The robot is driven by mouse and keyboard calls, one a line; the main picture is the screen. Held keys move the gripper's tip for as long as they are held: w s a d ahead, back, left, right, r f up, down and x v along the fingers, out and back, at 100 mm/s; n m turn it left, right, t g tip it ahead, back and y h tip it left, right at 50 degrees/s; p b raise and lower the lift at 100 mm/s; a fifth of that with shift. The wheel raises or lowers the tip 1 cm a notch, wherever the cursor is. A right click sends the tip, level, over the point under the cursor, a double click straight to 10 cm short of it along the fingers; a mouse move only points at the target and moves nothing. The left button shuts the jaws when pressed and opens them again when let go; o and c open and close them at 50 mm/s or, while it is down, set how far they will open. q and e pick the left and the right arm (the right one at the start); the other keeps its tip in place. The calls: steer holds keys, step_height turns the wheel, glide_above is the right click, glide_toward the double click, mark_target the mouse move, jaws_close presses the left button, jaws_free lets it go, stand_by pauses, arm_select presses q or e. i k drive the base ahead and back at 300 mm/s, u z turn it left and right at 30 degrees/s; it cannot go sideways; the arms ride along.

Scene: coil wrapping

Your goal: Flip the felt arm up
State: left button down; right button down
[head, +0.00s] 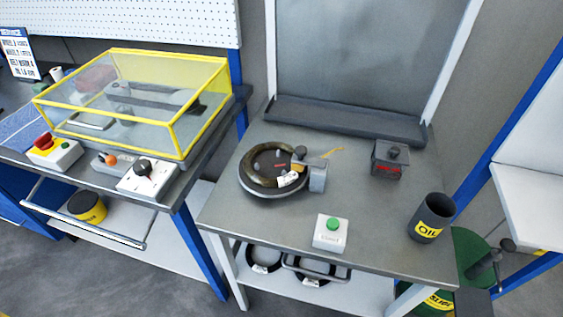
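A dark round turntable (272,190) holds a brownish ring-shaped coil (249,177) on the grey right-hand table. A white tag lies on the coil's front right side. A small grey post (317,180) stands at the coil's right edge. A short arm (308,162) with a round dark brown end reaches from the post over the coil's rim; it looks like the felt arm and appears lowered, though contact with the coil is too small to tell. A thin yellow-orange strip extends behind the post. Neither of my grippers is in view.
A green button box (331,233), an OIL cup (432,218) and a dark knobbed box (389,159) stand on the right table (375,215). A yellow-framed clear guard (135,100), a red stop button (54,149) and a dial box (148,178) occupy the left bench.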

mark_target(299, 160)
steer(key=z, duration=3.2)
steer(key=k, duration=1.95)
steer(key=u, duration=2)
steer(key=i, duration=0.5)
